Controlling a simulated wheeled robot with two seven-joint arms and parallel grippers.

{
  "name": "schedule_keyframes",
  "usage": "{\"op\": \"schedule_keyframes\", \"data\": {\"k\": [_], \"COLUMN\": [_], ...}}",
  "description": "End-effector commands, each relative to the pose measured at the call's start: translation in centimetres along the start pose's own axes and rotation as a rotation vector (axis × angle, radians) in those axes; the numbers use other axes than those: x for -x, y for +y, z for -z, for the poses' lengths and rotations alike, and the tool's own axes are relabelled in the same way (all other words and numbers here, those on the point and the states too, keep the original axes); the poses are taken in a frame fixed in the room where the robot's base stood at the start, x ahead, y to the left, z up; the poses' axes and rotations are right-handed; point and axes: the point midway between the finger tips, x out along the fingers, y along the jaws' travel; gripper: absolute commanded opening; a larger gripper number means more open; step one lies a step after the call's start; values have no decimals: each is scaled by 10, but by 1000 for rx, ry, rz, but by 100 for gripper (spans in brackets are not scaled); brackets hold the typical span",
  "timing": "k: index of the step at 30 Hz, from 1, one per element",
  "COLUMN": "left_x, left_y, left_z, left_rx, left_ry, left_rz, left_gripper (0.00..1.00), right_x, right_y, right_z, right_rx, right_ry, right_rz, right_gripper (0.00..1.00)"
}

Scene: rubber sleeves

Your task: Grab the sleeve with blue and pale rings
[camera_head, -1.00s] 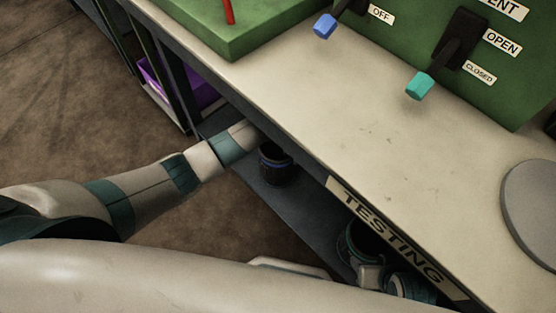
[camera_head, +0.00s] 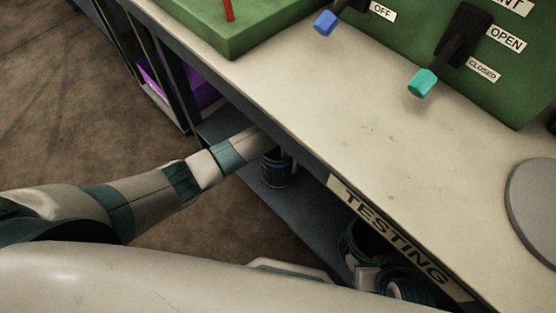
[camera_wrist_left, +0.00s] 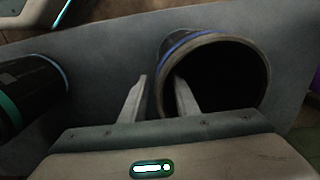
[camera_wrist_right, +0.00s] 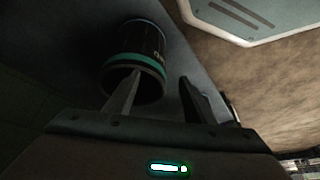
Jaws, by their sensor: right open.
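A dark sleeve (camera_wrist_left: 168,82) with a blue ring stands on the lower shelf. Its open end and greyish rim face the left wrist camera. It also shows under the table edge in the head view (camera_head: 275,172). My left gripper (camera_wrist_left: 161,80) is open, with one finger outside the sleeve's wall and the other overlapping its opening; contact is unclear. A second dark sleeve (camera_wrist_right: 135,60), with a teal ring and a pale blue ring, is in front of my right gripper (camera_wrist_right: 160,77). That gripper is open, and its left finger overlaps the sleeve's lower edge.
The table top (camera_head: 330,110) overhangs the shelf (camera_head: 290,207), and its edge carries a TESTING label (camera_head: 392,232). Green panels with levers stand on the table. A purple bin (camera_head: 152,80) is beneath it at the left. A grey disc (camera_head: 535,210) lies at the right.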

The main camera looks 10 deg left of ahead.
Motion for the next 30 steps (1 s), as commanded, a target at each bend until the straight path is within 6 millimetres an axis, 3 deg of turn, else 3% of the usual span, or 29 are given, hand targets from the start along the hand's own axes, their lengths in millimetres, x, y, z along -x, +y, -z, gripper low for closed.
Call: {"op": "schedule_keyframes", "data": {"k": [6, 10, 30], "left_x": [0, 0, 0], "left_y": [0, 0, 0], "left_z": [0, 0, 0], "left_rx": [0, 0, 0], "left_ry": [0, 0, 0], "left_rz": [0, -1, 0], "left_gripper": [28, 0, 0], "right_x": [-1, -3, -2], "right_y": [2, 4, 4], "right_z": [2, 3, 3], "right_rx": [1, 0, 0], "right_ry": [0, -1, 0], "right_rz": [-3, -7, -8], "right_gripper": [50, 50, 50]}}
